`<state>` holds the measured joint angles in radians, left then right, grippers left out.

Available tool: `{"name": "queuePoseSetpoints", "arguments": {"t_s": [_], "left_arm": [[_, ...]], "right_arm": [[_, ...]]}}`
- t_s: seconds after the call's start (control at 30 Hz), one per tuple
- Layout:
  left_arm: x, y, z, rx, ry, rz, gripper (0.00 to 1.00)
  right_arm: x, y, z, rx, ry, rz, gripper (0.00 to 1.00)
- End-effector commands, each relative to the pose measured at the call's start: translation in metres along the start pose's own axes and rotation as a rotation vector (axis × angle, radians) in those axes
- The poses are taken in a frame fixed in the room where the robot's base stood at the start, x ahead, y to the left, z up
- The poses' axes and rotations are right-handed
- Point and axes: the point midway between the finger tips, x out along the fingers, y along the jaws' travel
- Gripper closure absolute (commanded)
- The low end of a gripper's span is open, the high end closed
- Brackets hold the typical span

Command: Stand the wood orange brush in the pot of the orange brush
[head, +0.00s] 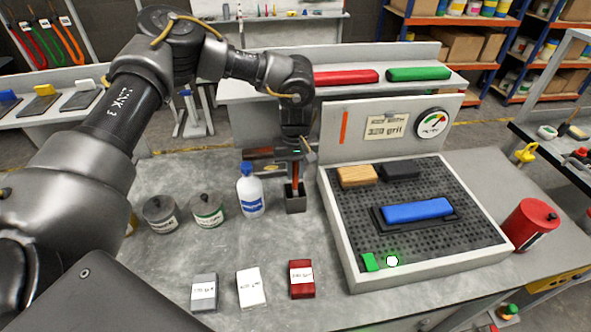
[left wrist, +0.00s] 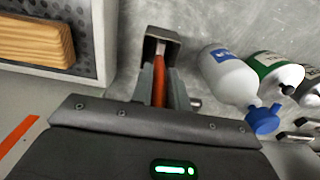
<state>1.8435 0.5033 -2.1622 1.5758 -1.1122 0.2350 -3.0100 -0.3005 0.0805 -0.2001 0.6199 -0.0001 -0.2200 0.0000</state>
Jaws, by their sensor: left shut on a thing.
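The brush (head: 295,173), with an orange handle, is upright in my left gripper (head: 294,168). In the left wrist view the orange handle (left wrist: 158,80) sits between the two fingers (left wrist: 160,90), which are shut on it. The pot (head: 295,203) is a small dark square holder on the bench, directly below the gripper. In the left wrist view the brush's far end reaches into the opening of the pot (left wrist: 163,38). Whether it touches the bottom is hidden. My right gripper is not in view.
The perforated tray (head: 345,250) with blocks is close on the right. Three small boxes (head: 251,288) lie in front. Bare bench lies between.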

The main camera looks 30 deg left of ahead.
Motion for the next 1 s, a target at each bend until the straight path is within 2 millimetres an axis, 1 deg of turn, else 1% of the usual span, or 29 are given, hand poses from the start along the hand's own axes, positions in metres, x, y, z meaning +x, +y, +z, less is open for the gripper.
{"name": "queuePoseSetpoints", "arguments": {"t_s": [0.37, 0.4, 0.57, 0.6, 0.87, 1.0], "left_arm": [[0.002, 0.000, 0.000, 0.000, 0.000, 0.000, 1.00], [0.002, 0.000, 0.000, 0.000, 0.000, 0.000, 0.81], [0.002, 0.000, 0.000, 0.000, 0.000, 0.000, 0.60], [0.002, 0.000, 0.000, 0.000, 0.000, 0.000, 0.58], [0.001, 0.000, 0.000, 0.000, 0.000, 0.000, 0.58], [-0.010, 0.001, -0.001, 0.000, 0.004, 0.002, 0.58]], "right_arm": [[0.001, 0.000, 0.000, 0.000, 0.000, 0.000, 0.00], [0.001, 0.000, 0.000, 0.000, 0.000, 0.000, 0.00], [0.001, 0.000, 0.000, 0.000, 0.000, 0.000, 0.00], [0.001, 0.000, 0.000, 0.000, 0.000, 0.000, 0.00], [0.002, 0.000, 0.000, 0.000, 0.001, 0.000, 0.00], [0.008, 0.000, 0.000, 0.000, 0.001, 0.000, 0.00]]}}
